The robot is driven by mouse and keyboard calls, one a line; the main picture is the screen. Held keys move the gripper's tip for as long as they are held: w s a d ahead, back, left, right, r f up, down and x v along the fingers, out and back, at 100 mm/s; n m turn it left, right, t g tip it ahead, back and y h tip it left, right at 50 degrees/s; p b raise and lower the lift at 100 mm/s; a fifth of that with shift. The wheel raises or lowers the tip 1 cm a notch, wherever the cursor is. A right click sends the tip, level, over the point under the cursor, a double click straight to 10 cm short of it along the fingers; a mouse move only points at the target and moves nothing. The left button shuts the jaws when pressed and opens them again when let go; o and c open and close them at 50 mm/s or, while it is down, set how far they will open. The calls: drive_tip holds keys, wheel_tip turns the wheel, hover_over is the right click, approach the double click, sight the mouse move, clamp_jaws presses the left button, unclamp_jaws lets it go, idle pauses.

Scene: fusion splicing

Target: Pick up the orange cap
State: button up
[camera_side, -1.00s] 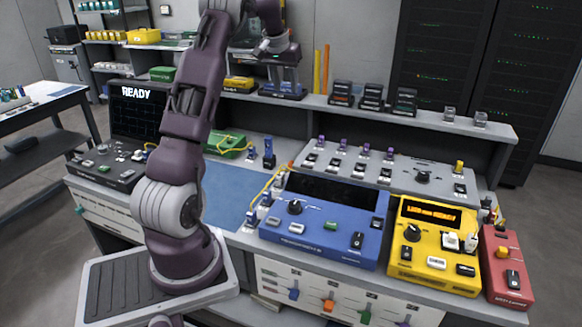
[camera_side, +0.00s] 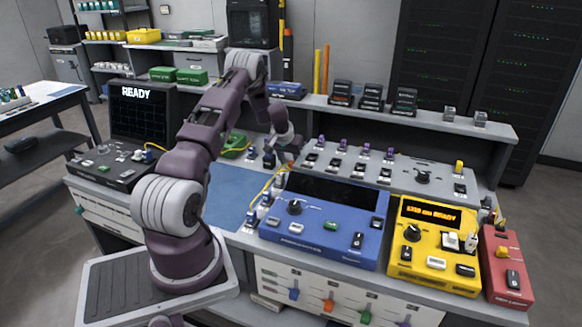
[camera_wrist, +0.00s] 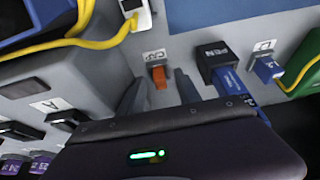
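The orange cap (camera_wrist: 160,77) sits upright in a grey socket labelled CAP, near the middle of the wrist view. In the side view only a small orange bit (camera_side: 290,164) shows close to my gripper (camera_side: 280,158). In the wrist view my gripper (camera_wrist: 159,85) is open, with one dark finger to the left of the cap and one to the right. The fingers look apart from the cap. I cannot tell how far their tips are above or short of it.
A black block with a blue plug (camera_wrist: 229,83) stands close to the right finger. A blue connector (camera_wrist: 266,68) with a yellow cable lies further right. A white connector (camera_wrist: 137,14) with a yellow cable is above the cap. The blue console (camera_side: 325,228) stands nearby.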

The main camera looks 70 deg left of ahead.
clamp_jaws()
drive_tip(key=shift+r, duration=0.1)
wheel_tip(320, 180, up, 10)
idle(0.5)
